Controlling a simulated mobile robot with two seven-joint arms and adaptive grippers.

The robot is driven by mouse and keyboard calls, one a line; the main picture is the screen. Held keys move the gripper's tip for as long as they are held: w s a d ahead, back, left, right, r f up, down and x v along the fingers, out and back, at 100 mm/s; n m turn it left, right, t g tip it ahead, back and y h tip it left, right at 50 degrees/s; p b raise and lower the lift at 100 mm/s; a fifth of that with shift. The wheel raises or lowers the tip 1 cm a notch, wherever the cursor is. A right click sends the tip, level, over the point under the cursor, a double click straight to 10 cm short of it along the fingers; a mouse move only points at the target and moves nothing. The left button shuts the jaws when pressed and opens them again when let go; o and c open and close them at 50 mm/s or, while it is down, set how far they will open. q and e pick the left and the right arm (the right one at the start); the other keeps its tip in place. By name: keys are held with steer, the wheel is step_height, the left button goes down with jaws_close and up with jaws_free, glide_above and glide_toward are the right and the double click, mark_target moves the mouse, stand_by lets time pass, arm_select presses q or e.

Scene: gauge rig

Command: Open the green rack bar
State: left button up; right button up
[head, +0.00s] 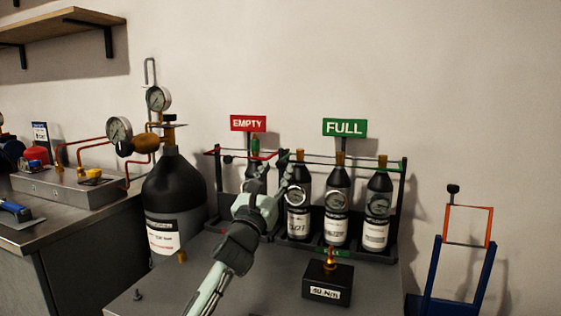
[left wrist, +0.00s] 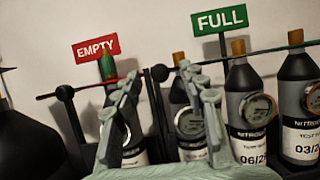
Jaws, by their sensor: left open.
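The green rack bar (head: 362,165) runs across the front of the bottles in the rack under the green FULL sign (head: 344,128). It also shows in the left wrist view (left wrist: 288,47), with a black knob (left wrist: 160,73) near its left end. My left gripper (head: 270,180) is open in front of the rack's left part. In the left wrist view its two fingers (left wrist: 160,88) stand apart, with the knob showing between them. I cannot tell how deep the knob lies between the fingers. The fingers hide part of the bar's left end. My right gripper is not in view.
The red-barred rack under the EMPTY sign (head: 248,123) stands just left. A large black cylinder (head: 174,190) with gauges is further left. A black block (head: 328,281) marked 10 Nm sits in front of the rack. A blue and orange frame (head: 468,225) stands at right.

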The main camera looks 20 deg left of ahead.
mark_target(280, 165)
arm_select(q)
steer(key=x, duration=0.3)
steer(key=shift+w+r, duration=0.1)
steer(key=shift+w, duration=0.55)
jaws_close()
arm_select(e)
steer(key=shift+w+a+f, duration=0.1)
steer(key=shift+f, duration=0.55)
